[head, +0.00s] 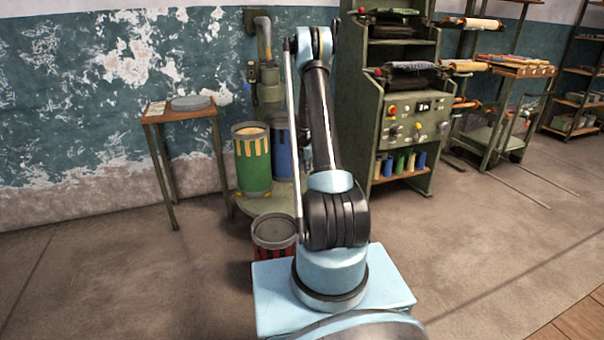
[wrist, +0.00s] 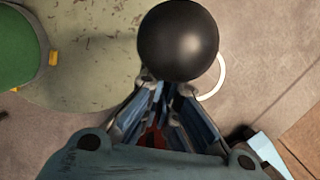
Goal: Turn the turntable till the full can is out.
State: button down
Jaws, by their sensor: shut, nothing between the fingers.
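The green turntable (head: 285,202) stands low by the wall, partly hidden behind my arm. On it are a green can with yellow marks (head: 253,172) and a pale filled top, and a blue can (head: 281,150) mostly hidden by my arm. A red can (head: 273,236) with a dark inside is in front. In the wrist view, my gripper (wrist: 167,85) is shut and empty. Its tips are just beside a black ball knob (wrist: 178,40); contact cannot be told. The turntable (wrist: 90,60) and the green can (wrist: 18,45) show at the left.
A small table (head: 178,112) with a grey round lid stands to the left. A green machine cabinet (head: 410,140) with coloured spools stands close on the right. Racks and a cart are farther right. The floor at the left and front right is clear.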

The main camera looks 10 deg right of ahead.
jog(key=w+d, duration=0.5)
jog(key=d, duration=0.3)
jog(key=shift+w+d, duration=0.25)
jog(key=shift+w, duration=0.1)
dwell(0.3)
